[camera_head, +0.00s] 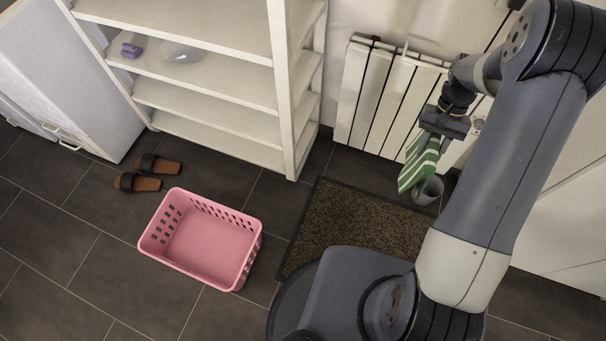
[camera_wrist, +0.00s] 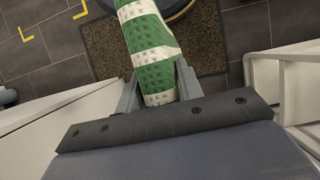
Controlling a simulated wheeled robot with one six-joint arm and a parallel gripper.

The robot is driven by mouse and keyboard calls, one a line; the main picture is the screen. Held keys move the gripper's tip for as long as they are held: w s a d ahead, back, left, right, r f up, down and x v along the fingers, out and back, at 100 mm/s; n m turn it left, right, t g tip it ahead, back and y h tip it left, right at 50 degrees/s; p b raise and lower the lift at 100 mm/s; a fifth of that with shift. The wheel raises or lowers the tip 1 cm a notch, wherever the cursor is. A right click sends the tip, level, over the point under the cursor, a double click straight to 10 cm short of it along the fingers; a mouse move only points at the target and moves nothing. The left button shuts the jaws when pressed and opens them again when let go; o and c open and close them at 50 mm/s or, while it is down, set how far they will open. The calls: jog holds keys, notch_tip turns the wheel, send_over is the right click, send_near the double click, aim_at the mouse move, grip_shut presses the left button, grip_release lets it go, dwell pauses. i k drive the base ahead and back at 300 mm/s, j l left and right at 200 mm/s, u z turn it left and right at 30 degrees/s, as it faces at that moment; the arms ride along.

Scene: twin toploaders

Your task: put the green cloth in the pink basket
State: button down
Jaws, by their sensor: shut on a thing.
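The green cloth with white stripes (camera_head: 417,166) hangs from my gripper (camera_head: 434,133) in the head view, in front of the radiator and above the mat's far right corner. In the wrist view the cloth (camera_wrist: 150,50) sits between the two fingers of my gripper (camera_wrist: 157,85), which is shut on it. The pink basket (camera_head: 205,237) stands on the floor at the left of the mat, well apart from the cloth. It is open at the top and looks empty.
A brown mat (camera_head: 318,222) lies between the basket and the radiator (camera_head: 383,100). A grey container (camera_head: 428,190) stands behind the cloth, partly hidden. White shelves (camera_head: 215,125) stand at the back. Brown slippers (camera_head: 140,182) lie left of the basket.

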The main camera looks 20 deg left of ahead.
aim_at(213, 247)
jog(key=u, duration=1.3)
jog(key=i+u, duration=0.2)
jog(key=u, duration=1.3)
jog(key=i+l, duration=0.1)
jog(key=l, duration=0.2)
jog(key=i+l+u, duration=0.1)
jog(key=i+l, duration=0.15)
jog(key=l, duration=0.3)
